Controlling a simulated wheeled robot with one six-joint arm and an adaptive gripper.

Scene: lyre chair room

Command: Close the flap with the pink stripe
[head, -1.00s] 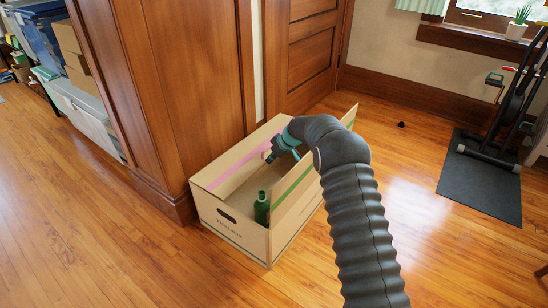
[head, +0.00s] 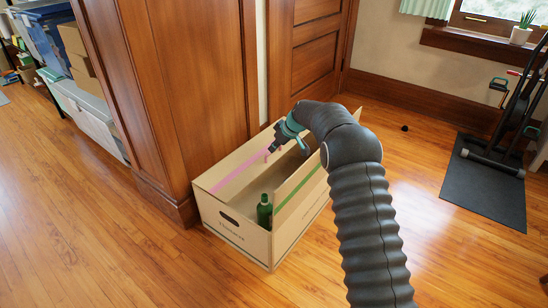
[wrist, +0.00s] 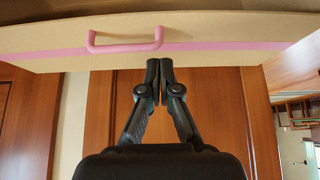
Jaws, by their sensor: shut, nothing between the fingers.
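The flap with the pink stripe (head: 229,178) is on the left side of an open cardboard box (head: 231,231), beside the wooden panelling; it is not lying flat over the box, though its exact angle is hard to tell. In the wrist view the flap (wrist: 225,25) spans the top, with its pink stripe and a pink handle (wrist: 126,47). My gripper (wrist: 160,64) has its fingertips together and empty, just by the flap's edge and right of the handle; contact is unclear. In the head view my gripper (head: 271,150) is above the box, near the pink stripe.
A flap with a green stripe (head: 299,189) stands raised on the box's right side. A green bottle (head: 264,212) stands inside the box. Wooden panelling (head: 170,100) is close on the left. Open floor lies in front and to the right.

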